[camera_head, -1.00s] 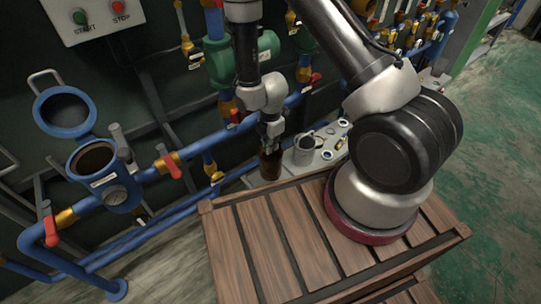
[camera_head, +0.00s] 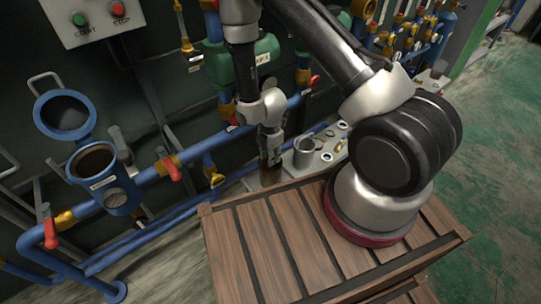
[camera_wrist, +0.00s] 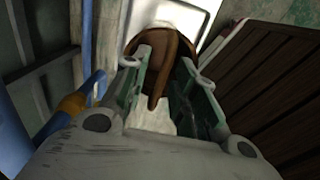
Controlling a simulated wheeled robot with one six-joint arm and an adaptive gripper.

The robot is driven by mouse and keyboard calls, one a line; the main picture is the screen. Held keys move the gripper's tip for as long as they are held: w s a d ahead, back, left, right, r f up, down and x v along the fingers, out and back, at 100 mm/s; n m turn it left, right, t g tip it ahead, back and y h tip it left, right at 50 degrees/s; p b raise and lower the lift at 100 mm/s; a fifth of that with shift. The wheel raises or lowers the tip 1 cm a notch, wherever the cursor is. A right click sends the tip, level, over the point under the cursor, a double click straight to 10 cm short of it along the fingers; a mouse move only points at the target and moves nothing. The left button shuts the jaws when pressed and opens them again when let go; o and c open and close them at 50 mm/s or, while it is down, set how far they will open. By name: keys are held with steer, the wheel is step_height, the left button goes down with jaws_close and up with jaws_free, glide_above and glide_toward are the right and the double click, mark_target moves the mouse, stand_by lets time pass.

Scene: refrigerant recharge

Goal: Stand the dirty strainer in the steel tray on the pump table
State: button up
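The dirty strainer (camera_head: 270,174) is a dark brown cylinder hanging upright beneath my gripper (camera_head: 270,155). In the wrist view the strainer (camera_wrist: 135,47) shows its round rim and brown handle, with the handle between the two fingers of my gripper (camera_wrist: 166,62). The fingers appear closed on the handle. A pale metal surface with a raised, rounded edge, seemingly the steel tray (camera_wrist: 185,14), lies below and beyond the strainer in the wrist view. In the head view the strainer is at the left end of the pale pump table (camera_head: 327,158); whether its base touches anything is hidden behind the wooden crate.
A grey metal cup (camera_head: 304,153) stands right of the strainer, with several rings and small fittings beyond. The slatted wooden crate (camera_head: 270,250) is close in front. Blue pipes (camera_head: 190,203) run behind and left. An open blue strainer housing (camera_head: 97,165) stands at left.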

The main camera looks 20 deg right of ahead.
steer(key=s+d+r+m+t, duration=0.1)
steer(key=d+r+m, duration=0.15)
steer(key=r, duration=0.95)
steer(key=s+d+r+m, duration=0.15)
steer(key=r+m, duration=0.25)
steer(key=r, duration=0.9)
steer(key=d+r+m+t, duration=0.1)
steer(key=d+r+m, duration=0.25)
steer(key=r, duration=0.85)
steer(key=s+d+r+m+t, duration=0.1)
steer(key=s+d+r+m, duration=0.2)
steer(key=s+r+m, duration=0.2)
steer(key=s+d+r+m+t, duration=0.1)
steer(key=s+d+r+m, duration=0.2)
steer(key=s, duration=0.9)
step_height(320, 180, up, 6)
steer(key=m, duration=0.3)
steer(key=shift+d+f+m, duration=0.15)
steer(key=shift+d+m, duration=0.1)
steer(key=shift+m, duration=0.05)
steer(key=shift+w, duration=0.1)
